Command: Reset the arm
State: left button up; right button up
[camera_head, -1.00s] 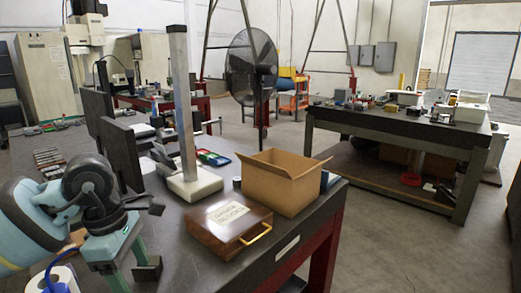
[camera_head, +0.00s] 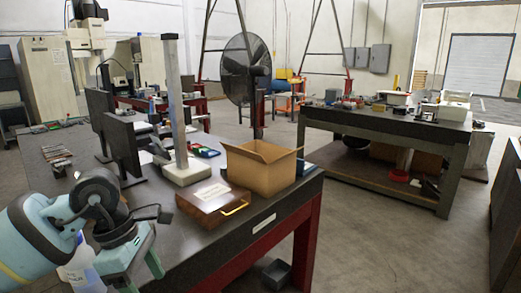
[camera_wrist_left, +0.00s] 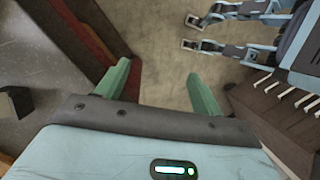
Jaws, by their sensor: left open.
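My left arm comes in from the lower left of the head view. Its teal gripper (camera_head: 130,275) points downward, in front of the near-left part of the dark workbench (camera_head: 190,255) as seen from the head, and its fingertips are cut off by the frame. In the left wrist view the two green fingers of my left gripper (camera_wrist_left: 160,85) are spread apart with nothing between them, above the floor beside the bench's red side. My right gripper is not identifiable in either view.
On the bench are a wooden case (camera_head: 210,204), an open cardboard box (camera_head: 262,170), a post on a white base (camera_head: 185,172) and dark monitors (camera_head: 122,148). A grey bin (camera_head: 277,272) is on the floor. Open floor (camera_head: 370,245) lies to the right, before another workbench (camera_head: 390,128).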

pick_arm(q)
jog(key=s+d+f+n+h, duration=0.1)
jog(key=s+d+n+h, duration=0.3)
jog(key=d+h, duration=0.5)
jog(key=s+d+f+n+h, duration=0.2)
jog(key=d+n+h, duration=0.5)
jog(key=d+h, duration=0.1)
jog(key=a+f+n+t+y, duration=0.55)
jog(key=f+n+t, duration=0.35)
jog(key=n, duration=0.7)
jog(key=a+f+n+t+y, duration=0.5)
jog(key=f+n+t+y, duration=0.3)
jog(key=n, duration=0.7)
jog(key=s+a+f+n+g+y, duration=0.2)
jog(key=s+a+f+n+g, duration=0.1)
jog(key=s+f, duration=0.6)
jog(key=s+a+f+n+g+y, duration=0.3)
jog(key=s+f+n, duration=0.3)
jog(key=s+f, duration=0.3)
jog(key=shift+a+f+g, duration=0.4)
jog(key=shift+g, duration=0.4)
